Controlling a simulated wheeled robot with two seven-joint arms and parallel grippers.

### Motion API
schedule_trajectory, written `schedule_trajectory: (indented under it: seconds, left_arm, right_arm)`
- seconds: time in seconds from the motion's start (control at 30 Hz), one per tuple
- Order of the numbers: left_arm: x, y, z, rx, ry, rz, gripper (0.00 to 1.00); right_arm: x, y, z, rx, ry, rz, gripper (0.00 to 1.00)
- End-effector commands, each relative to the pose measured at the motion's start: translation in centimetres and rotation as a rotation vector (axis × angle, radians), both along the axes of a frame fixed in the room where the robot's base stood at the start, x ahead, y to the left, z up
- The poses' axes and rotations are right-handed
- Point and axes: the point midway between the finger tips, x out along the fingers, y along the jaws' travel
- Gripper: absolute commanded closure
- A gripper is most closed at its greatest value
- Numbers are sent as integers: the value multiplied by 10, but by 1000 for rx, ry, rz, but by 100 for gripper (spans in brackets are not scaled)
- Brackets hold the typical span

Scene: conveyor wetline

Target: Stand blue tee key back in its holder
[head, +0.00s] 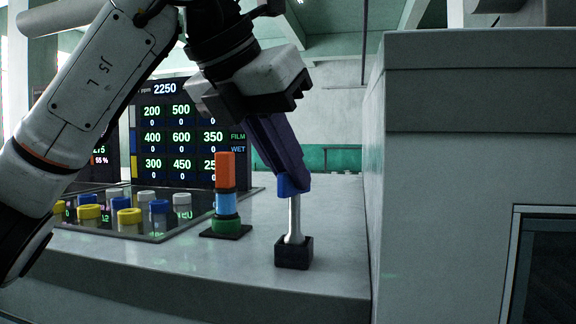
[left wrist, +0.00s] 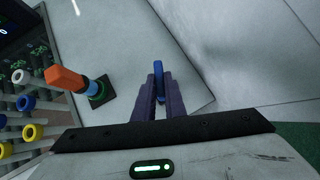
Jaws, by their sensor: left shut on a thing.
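The blue tee key (head: 294,215) has a blue handle and a pale metal shaft that points down, close to upright. My left gripper (head: 287,180) comes down from above, its dark purple fingers shut on the blue handle. In the left wrist view the blue handle (left wrist: 158,72) shows between the fingertips. The holder, a small black block (head: 294,254), stands on the grey counter directly under the key. The shaft's lower end meets the holder's top; how deep it sits inside is hidden. My right gripper is not in view.
A stack light (head: 226,190), orange, blue and green, stands left of the holder. A panel with several yellow, blue and white knobs (head: 128,214) and a number screen (head: 180,130) are further left. A tall grey cabinet (head: 470,170) rises close on the right. The counter (head: 190,265) front is clear.

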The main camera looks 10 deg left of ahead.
Motion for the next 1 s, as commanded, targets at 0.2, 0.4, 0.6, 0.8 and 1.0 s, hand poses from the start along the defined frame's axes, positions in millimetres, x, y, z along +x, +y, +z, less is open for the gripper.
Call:
schedule_trajectory:
  seconds: [0.2,0.4,0.6,0.8,1.0]
  left_arm:
    - [0,0,-5,0,-1,0,100]
    - [0,0,-6,0,-1,0,73]
    - [0,0,-6,0,0,0,68]
    - [0,0,-6,0,0,0,68]
    - [-20,8,22,-2,-5,0,68]
  right_arm:
    - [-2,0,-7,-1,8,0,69]
    - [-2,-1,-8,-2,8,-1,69]
    - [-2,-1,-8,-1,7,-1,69]
    - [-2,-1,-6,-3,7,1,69]
    - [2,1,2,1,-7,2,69]
